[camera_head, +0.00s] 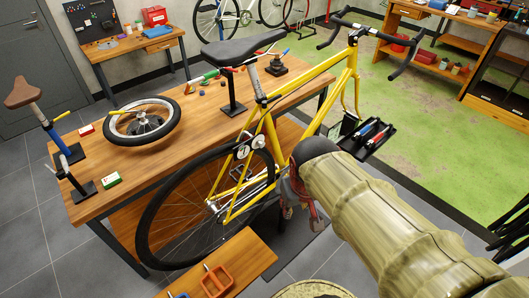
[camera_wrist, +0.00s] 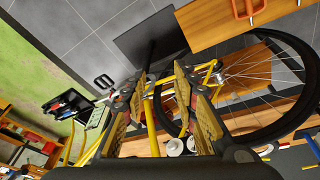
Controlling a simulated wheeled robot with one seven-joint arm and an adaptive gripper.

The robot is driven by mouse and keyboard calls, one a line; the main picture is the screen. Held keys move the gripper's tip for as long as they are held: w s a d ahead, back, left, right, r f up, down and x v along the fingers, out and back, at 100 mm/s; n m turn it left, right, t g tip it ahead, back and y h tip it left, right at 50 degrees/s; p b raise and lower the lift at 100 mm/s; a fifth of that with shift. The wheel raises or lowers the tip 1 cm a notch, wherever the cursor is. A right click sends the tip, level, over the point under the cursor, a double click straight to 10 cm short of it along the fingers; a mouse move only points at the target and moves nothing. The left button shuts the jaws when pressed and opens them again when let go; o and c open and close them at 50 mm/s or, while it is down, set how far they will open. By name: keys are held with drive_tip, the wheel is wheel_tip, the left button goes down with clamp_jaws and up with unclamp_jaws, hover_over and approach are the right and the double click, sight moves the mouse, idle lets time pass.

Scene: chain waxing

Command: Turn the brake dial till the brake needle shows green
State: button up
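The yellow bicycle (camera_head: 270,128) stands in front of the wooden workbench. Two small white round discs sit on its frame above the rear wheel, a left disc (camera_head: 242,151) with a dark mark and a right disc (camera_head: 258,141). They look like the brake dial and gauge, but I cannot tell which is which or read the needle's colour. In the wrist view the discs (camera_wrist: 175,147) show low, beyond my fingers and partly hidden. My gripper (camera_head: 300,199) is right of the discs and apart from them. Its fingers (camera_wrist: 160,88) are spread, with nothing held between them.
The workbench (camera_head: 98,205) holds a loose wheel (camera_head: 142,121), stands and small tools. A small wooden table with an orange tray (camera_head: 217,281) is at the front. A black tool tray (camera_head: 367,137) is right of the bicycle.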

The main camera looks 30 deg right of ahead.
drive_tip(key=shift+o, duration=0.8)
drive_tip(key=d+f+h+b, duration=0.1)
drive_tip(key=d+f, duration=0.5)
drive_tip(key=d, duration=0.3)
drive_tip(key=shift+w+d+f+h+b, duration=0.3)
drive_tip(key=shift+w+d, duration=0.05)
drive_tip(key=shift+d, duration=0.05)
drive_tip(key=w+d+f+n+h+b, duration=0.25)
drive_tip(key=d+f, duration=0.25)
drive_tip(key=d, duration=0.4)
drive_tip(key=w+d+f+n+t, duration=0.4)
drive_tip(key=d+f+n, duration=0.1)
drive_tip(key=d+n, duration=0.2)
drive_tip(key=n+t+y+b, duration=0.1)
drive_tip(key=n+t+y, duration=0.95)
drive_tip(key=n, duration=1.15)
approach(263, 145)
drive_tip(key=w, duration=0.1)
drive_tip(key=shift+m+h, duration=0.25)
drive_tip(key=shift+h, duration=0.05)
drive_tip(key=shift+a+b+x, duration=0.15)
drive_tip(key=shift+b+x, duration=0.2)
drive_tip(key=shift+x, duration=1.5)
drive_tip(key=shift+a+b+x, duration=0.15)
drive_tip(key=shift+b+x, duration=0.2)
drive_tip(key=shift+x, duration=1.55)
drive_tip(key=shift+r, duration=0.1)
clamp_jaws()
